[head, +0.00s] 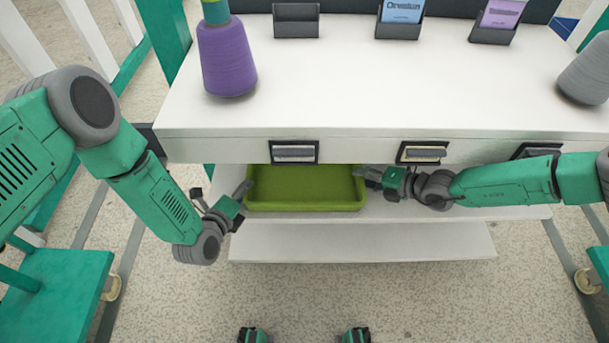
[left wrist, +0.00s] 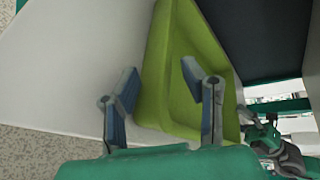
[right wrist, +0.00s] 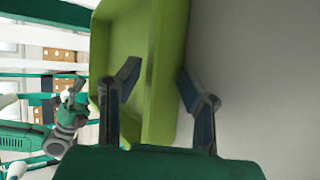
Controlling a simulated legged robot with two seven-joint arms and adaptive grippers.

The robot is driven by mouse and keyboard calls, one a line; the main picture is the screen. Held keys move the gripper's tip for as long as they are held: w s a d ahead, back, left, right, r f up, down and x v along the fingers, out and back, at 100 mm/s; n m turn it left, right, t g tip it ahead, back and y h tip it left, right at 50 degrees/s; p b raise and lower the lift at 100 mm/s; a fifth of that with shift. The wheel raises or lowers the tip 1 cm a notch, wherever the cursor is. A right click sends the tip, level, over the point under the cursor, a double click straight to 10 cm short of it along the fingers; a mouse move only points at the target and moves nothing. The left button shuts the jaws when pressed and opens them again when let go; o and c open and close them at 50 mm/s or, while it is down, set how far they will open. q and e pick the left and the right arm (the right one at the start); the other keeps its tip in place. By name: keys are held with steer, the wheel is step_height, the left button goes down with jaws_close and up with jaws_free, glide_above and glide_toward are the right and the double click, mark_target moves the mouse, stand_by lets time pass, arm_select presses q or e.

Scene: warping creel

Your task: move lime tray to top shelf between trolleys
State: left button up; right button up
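The lime tray (head: 305,190) sits under the white table top, on the upper of two white shelves. My left gripper (head: 240,196) is at its left end, with fingers apart. In the left wrist view the tray's rim (left wrist: 160,70) lies between the spread fingertips (left wrist: 163,90). My right gripper (head: 366,178) is at the tray's right end. In the right wrist view its open fingers (right wrist: 158,85) stand on either side of the tray's wall (right wrist: 165,60). Neither gripper visibly clamps the wall. The tray's back edge is hidden by the table front.
The white table top (head: 400,80) holds a purple yarn cone (head: 227,60), a grey cone (head: 587,72) and dark label holders (head: 297,20). Its front has several drawer handles (head: 294,153). The lower shelf (head: 360,242) is bare. Green trolley parts (head: 60,290) stand at left.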

arm_select(q)
steer(key=shift+d, duration=0.1)
jaws_close()
arm_select(e)
steer(key=shift+d, duration=0.1)
jaws_close()
arm_select(q)
steer(key=shift+s+r, duration=0.1)
steer(key=shift+r, duration=0.05)
arm_select(e)
steer(key=shift+r, duration=0.1)
